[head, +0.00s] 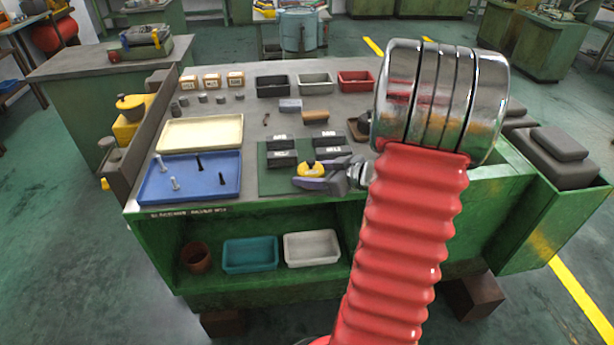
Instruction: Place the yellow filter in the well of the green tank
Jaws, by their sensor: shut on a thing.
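My gripper (309,174) reaches in from the right, over the front of the workbench. Its two dark fingers are shut on a small yellow filter (311,168). The filter sits between the fingers, over or close above a dark green mat; I cannot tell whether it touches the mat. A green tank (555,215) stands at the bench's right end, with dark grey blocks on top. Its well cannot be made out from here, and my arm hides part of the bench beside it.
Dark blocks (282,157) stand on the green mat (285,184) close behind my gripper. A blue tray (190,188) with several bolts and a cream tray (200,133) lie to the left. Black, grey and red bins (355,83) stand at the back.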

